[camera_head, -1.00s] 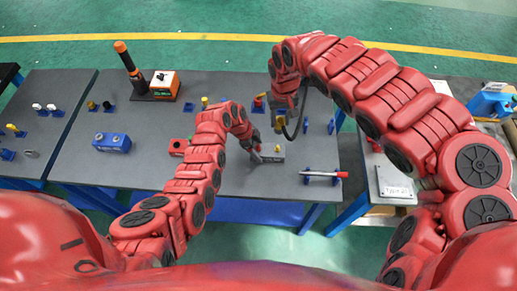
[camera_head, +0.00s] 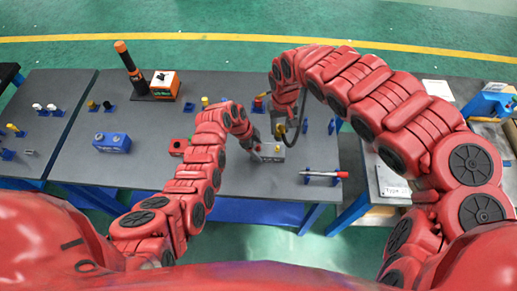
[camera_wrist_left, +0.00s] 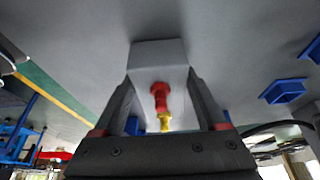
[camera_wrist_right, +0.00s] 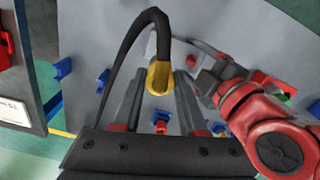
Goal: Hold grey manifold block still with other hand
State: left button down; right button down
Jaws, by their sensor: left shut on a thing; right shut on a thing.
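The grey manifold block (camera_wrist_left: 150,58) is between the fingers of my left gripper (camera_wrist_left: 165,100), which is shut on it. A red and yellow fitting (camera_wrist_left: 160,97) shows at the block in the left wrist view. In the head view the block (camera_head: 271,153) rests on the dark table, with my left gripper (camera_head: 256,150) at its left end. My right gripper (camera_wrist_right: 158,88) is shut on a yellow hose end (camera_wrist_right: 160,76) with a black hose arching from it. In the head view my right gripper (camera_head: 281,128) is just above and behind the block, partly hiding it.
A blue block (camera_head: 111,142), a red block (camera_head: 179,147) and an orange box (camera_head: 165,84) stand on the table. A rod on blue stands (camera_head: 322,174) lies at the front right. Blue holders (camera_wrist_right: 64,68) stand near the right gripper. The table's front middle is clear.

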aim_at(279, 139)
jog(key=shift+f, duration=2.3)
jog(key=shift+f, duration=1.5)
jog(key=shift+c, duration=1.9)
grip_release()
jog(key=shift+r, duration=0.15)
jog(key=shift+r, duration=2.45)
